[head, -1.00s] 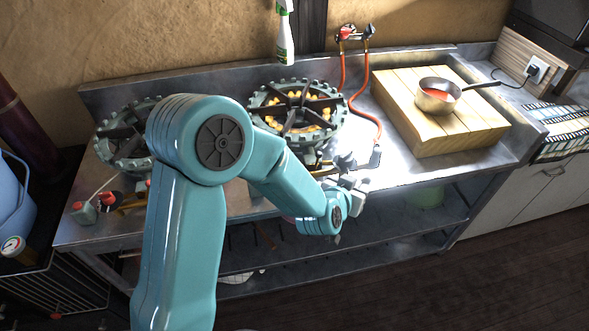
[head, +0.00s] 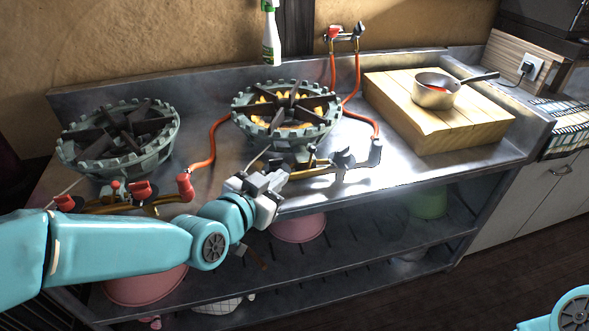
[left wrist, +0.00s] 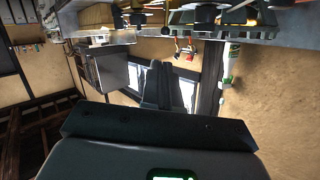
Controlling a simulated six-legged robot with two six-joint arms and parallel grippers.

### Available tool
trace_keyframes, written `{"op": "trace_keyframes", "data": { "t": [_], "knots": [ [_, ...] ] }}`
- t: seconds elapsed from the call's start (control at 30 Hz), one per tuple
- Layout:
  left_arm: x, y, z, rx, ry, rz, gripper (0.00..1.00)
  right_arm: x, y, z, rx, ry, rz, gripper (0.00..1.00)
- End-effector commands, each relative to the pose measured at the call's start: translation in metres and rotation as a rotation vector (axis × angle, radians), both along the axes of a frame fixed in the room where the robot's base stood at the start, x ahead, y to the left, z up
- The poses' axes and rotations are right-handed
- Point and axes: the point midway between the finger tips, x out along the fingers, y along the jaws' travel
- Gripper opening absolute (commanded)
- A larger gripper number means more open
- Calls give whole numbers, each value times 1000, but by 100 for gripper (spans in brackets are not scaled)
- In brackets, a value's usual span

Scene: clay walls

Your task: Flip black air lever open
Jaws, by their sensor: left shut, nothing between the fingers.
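The right-hand burner (head: 287,109) has a toothed grey ring and black pan supports, with yellow-orange flames inside. At its front a brass pipe (head: 318,172) carries dark levers: a small upright one (head: 311,155) and a larger dark piece (head: 344,158) farther right. I cannot tell which is the air lever or how it is set. My left gripper (head: 277,179) is left of these levers, at the counter's front edge, apart from them. It is shut and empty; its dark fingers (left wrist: 163,85) show together in the left wrist view. My right gripper is out of view.
A second burner (head: 118,140) with red-knobbed valves stands at left. Red hoses (head: 358,85) run to the burner pipes. A wooden board (head: 440,118) with a small saucepan (head: 436,93) stands at right. A spray bottle (head: 271,38) hangs behind. Pink tubs (head: 298,227) sit below.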

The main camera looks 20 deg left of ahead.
Motion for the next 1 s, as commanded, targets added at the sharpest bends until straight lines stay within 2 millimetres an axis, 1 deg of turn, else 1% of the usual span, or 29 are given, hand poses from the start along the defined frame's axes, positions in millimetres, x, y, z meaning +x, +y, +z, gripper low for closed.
{"op": "trace_keyframes", "data": {
  "t": [0.03, 0.1, 0.27, 0.37, 0.47, 0.8, 0.9, 1.0],
  "knots": [
    [-1, 3, -6, -1, -18, 6, 0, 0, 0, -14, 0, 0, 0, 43],
    [-2, 5, -5, -2, -36, 13, 0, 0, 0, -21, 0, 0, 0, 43],
    [-2, 7, -8, -3, -47, 16, 0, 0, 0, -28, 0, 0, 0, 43],
    [5, 5, -9, -3, -44, 16, 0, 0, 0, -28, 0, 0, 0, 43],
    [19, 3, -12, -4, -43, 15, 0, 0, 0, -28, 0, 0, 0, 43],
    [89, -9, -26, -3, -44, 19, 0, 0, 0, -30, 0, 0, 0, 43],
    [106, -12, -29, -3, -46, 20, 0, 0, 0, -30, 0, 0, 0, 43],
    [119, -14, -32, -3, -44, 19, 0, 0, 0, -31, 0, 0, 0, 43]
  ]
}}
